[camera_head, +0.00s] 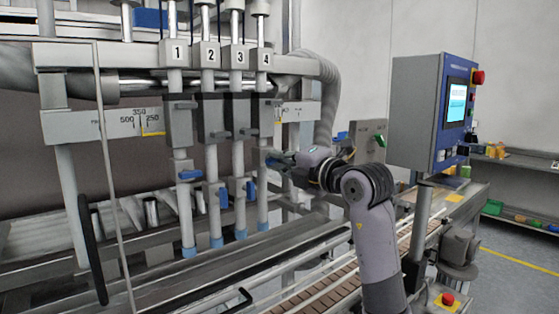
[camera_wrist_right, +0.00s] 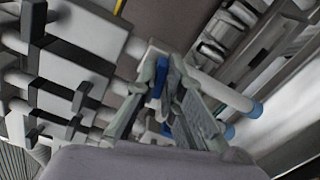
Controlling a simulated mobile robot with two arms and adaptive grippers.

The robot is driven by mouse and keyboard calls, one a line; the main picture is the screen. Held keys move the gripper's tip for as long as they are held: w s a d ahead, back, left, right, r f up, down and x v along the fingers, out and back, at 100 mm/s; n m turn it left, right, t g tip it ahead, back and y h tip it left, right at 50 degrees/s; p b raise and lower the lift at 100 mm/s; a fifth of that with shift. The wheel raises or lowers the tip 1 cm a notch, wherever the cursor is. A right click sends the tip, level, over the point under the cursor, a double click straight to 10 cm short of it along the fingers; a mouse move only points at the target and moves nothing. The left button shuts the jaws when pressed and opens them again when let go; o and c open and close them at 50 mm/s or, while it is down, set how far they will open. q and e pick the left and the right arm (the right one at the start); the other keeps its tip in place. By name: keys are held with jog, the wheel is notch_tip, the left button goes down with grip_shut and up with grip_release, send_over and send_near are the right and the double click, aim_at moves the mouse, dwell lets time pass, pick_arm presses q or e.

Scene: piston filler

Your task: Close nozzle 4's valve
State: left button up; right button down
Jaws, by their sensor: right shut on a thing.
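Nozzle 4 (camera_head: 263,210) is the rightmost of the numbered tubes in the head view, under the plate marked 4 (camera_head: 265,59). My right gripper (camera_head: 277,160) reaches it from the right, at its valve. In the right wrist view the fingers of my right gripper (camera_wrist_right: 166,75) are shut on the blue valve handle (camera_wrist_right: 158,78). The gripper mostly hides this handle in the head view, so I cannot tell its exact angle. My left gripper is out of view.
The blue handle of nozzle 1 (camera_head: 189,175) lies crosswise; those of nozzle 2 (camera_head: 223,197) and nozzle 3 (camera_head: 251,190) stand upright close by. A conveyor (camera_head: 310,297) runs below. A control panel (camera_head: 440,112) stands to the right of my arm.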

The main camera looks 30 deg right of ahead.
jog(key=shift+f+m+p, duration=0.1)
jog(key=shift+m+p, duration=0.2)
jog(key=shift+m, duration=1.2)
jog(key=c, duration=1.7)
grip_release()
jog(key=s, duration=0.8)
jog(key=s+d, duration=0.1)
jog(key=s, duration=0.3)
jog(key=shift+w+a, duration=0.1)
